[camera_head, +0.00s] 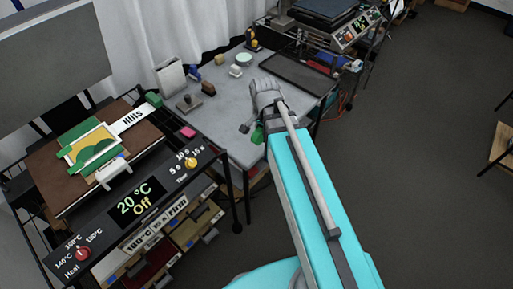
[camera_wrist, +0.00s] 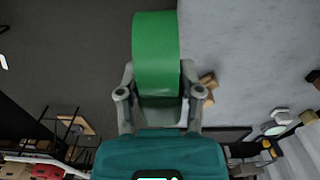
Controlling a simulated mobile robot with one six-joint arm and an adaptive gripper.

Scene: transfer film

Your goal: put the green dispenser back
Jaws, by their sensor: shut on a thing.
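My gripper (camera_wrist: 158,92) is shut on the green dispenser (camera_wrist: 155,48), a smooth, rounded green body held between the two grey fingers in the wrist view. In the head view my gripper (camera_head: 253,130) is over the right front part of the grey table, and only a small piece of the green dispenser (camera_head: 258,135) shows beside it. My arm hides the rest. I cannot tell the gap between the dispenser and the tabletop.
A press with a control panel (camera_head: 135,205) reading 20 °C and Off stands at left. Open floor (camera_head: 420,150) lies at right.

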